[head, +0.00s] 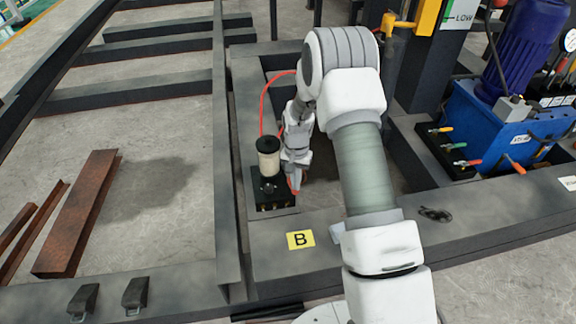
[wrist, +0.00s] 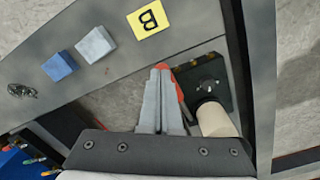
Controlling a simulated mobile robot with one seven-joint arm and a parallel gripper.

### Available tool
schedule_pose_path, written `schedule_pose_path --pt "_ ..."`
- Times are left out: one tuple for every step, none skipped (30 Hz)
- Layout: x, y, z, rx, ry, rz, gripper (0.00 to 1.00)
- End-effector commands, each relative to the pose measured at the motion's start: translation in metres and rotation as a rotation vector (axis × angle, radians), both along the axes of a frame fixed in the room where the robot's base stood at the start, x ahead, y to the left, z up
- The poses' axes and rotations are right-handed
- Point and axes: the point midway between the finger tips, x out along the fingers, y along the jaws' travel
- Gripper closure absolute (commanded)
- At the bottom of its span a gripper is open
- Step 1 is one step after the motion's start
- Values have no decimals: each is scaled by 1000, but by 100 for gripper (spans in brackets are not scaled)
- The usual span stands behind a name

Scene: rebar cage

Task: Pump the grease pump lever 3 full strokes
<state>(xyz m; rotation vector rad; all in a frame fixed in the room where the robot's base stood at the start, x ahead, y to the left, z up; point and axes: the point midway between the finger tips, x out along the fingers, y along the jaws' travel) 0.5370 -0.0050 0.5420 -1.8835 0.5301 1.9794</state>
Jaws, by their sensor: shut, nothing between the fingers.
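The grease pump has a cream reservoir (head: 268,160) with a black cap and a black base (head: 277,201), mounted on the dark steel frame. In the wrist view the reservoir (wrist: 215,120) and base (wrist: 212,72) are right of my fingers. The red lever (head: 294,184) shows beside my gripper (head: 293,180). In the wrist view the lever (wrist: 180,88) runs along the right side of my gripper (wrist: 161,68), partly hidden behind it. My fingers are shut with nothing between them. Whether they touch the lever I cannot tell.
A red hose (head: 263,100) loops above the pump. A yellow B label (head: 300,240) is on the near beam. A blue block (wrist: 60,66) and a pale block (wrist: 96,45) lie on it. A blue hydraulic unit (head: 490,125) stands right; rusty steel lies left.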

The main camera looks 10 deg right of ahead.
Motion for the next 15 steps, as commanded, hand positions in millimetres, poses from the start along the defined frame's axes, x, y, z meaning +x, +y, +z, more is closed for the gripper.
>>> schedule_pose_path --pt "0 0 0 0 0 0 100" --pt "0 0 0 0 0 0 100" --pt "0 0 0 0 0 0 100" --pt "0 0 0 0 0 0 100" --pt "0 0 -1 0 0 0 100" --pt "-1 0 -2 0 1 0 100" --pt "-1 0 -3 0 1 0 100" --pt "-2 0 -4 0 1 0 100" --pt "-3 0 -6 0 2 0 100" --pt "-4 0 -8 0 2 0 100" --pt "-4 0 -9 0 2 0 100" --pt "-5 0 -11 0 1 0 100" --pt "-6 0 -12 0 1 0 100" --pt "-6 0 -13 0 1 0 100" --pt "-6 0 -13 0 0 0 100"
